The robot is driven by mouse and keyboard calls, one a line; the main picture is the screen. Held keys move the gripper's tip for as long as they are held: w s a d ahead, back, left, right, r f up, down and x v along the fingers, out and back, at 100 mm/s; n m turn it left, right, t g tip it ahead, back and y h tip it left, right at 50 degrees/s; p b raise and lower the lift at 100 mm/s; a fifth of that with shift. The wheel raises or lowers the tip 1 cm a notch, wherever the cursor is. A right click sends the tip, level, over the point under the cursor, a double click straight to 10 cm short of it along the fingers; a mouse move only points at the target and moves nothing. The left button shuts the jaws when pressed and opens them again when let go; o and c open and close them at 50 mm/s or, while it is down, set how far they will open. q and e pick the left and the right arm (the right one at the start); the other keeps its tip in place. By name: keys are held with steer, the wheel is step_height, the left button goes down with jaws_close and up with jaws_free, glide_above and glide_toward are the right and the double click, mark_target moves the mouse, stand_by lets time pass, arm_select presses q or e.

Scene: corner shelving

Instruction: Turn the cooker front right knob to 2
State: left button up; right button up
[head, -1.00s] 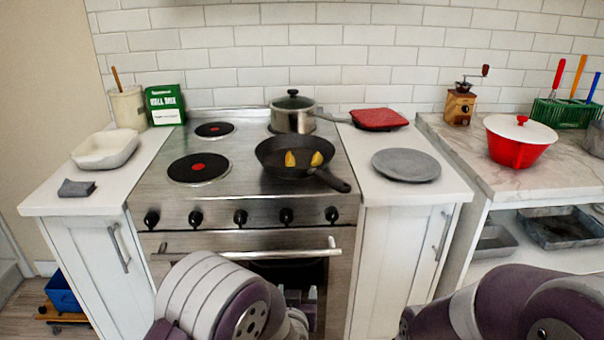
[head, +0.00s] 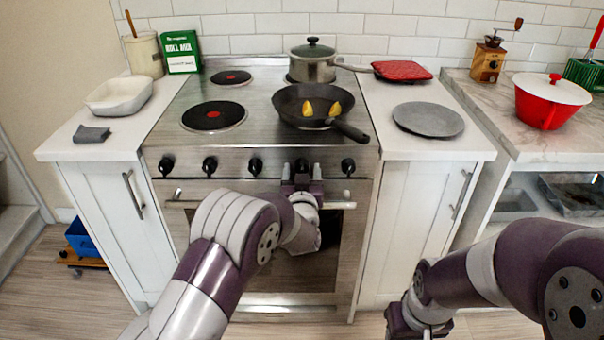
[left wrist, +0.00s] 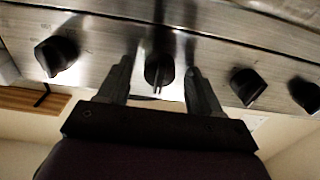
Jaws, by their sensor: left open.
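The cooker (head: 270,200) has a row of black knobs along its steel front. My left gripper (head: 301,172) is at the fourth knob from the left and largely hides it in the head view. In the left wrist view the open fingers (left wrist: 160,82) stand on either side of this black knob (left wrist: 158,70), with gaps between knob and fingers. The rightmost knob (head: 348,166) is clear of the gripper. Number marks are too small to read, and I cannot tell which knob is the front right one. My right gripper (head: 415,325) is low at the right; its fingers are unclear.
A black frying pan (head: 307,105) with yellow pieces sits at the front right of the hob, its handle reaching the front edge. A lidded pot (head: 312,66) stands behind it. The oven handle (head: 185,204) runs under the knobs, beside my left arm.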

arm_select(q)
steer(key=c, duration=1.1)
steer(key=shift+o, duration=0.2)
steer(key=shift+r+m, duration=0.1)
steer(key=shift+m, duration=0.2)
steer(key=m+p, duration=0.2)
steer(key=m, duration=0.2)
steer(key=shift+m+p, duration=0.4)
steer(key=m+p, duration=0.2)
steer(key=m, duration=0.4)
steer(key=shift+p, duration=0.35)
steer(key=m+p, duration=0.2)
steer(key=m, duration=0.4)
steer(key=shift+m, duration=0.3)
steer(key=m+p, duration=0.1)
steer(key=m, duration=0.4)
steer(key=shift+m+p, duration=0.3)
steer(key=shift+p, duration=0.05)
